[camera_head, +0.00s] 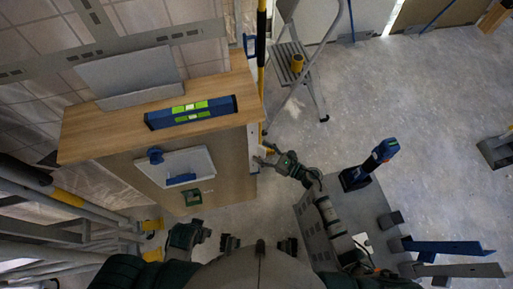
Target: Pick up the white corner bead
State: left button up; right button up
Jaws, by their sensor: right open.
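A narrow white strip (252,148), which looks like the corner bead, stands along the right edge of the wooden cabinet or panel box (100,138). My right gripper (264,156) is open beside the strip. Its fingers are very close to it, and I cannot tell whether they touch it. My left gripper (203,234) is low in front of the box, away from the strip. Its fingers are too small and dark to read.
A stepladder (300,75) stands behind. A grey bench (345,210) with a blue tool (383,151) is at right. Metal poles crowd the left.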

jog(key=shift+w+a, duration=0.3)
jog(key=shift+a, duration=0.3)
jog(key=shift+d, duration=0.1)
jog(key=c, duration=1.2)
jog(key=shift+s+d+r, duration=0.1)
grip_shut()
jog(key=shift+r, duration=0.1)
